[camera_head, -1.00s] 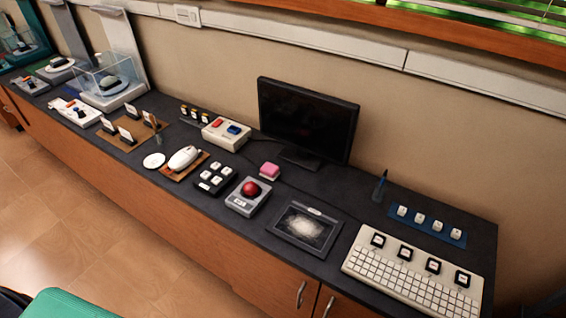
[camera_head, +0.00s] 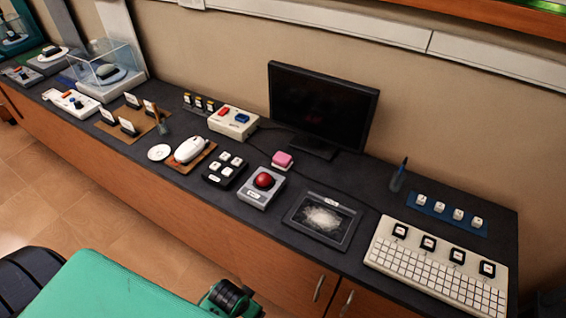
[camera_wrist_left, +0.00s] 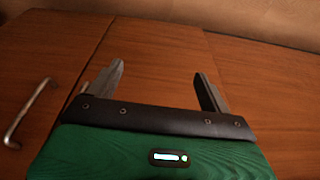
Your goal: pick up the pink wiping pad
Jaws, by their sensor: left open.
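The pink wiping pad (camera_head: 283,159) lies on the dark counter in the head view, in front of the monitor and behind the red trackball. It is small and block-shaped, with a paler lower part. My left gripper (camera_wrist_left: 160,82) shows in the left wrist view with its two fingers spread and nothing between them. It faces the brown wooden cabinet front, and the pad is not in that view. In the head view, green and black parts of my own arm show at the bottom left, but the fingertips do not. My right gripper is in neither view.
The trackball unit (camera_head: 262,187), black key block (camera_head: 225,170), dark framed panel (camera_head: 324,220) and white keyboard (camera_head: 438,265) line the counter's front. The monitor (camera_head: 322,108) stands behind the pad. A cabinet handle (camera_wrist_left: 28,112) is left of my left gripper.

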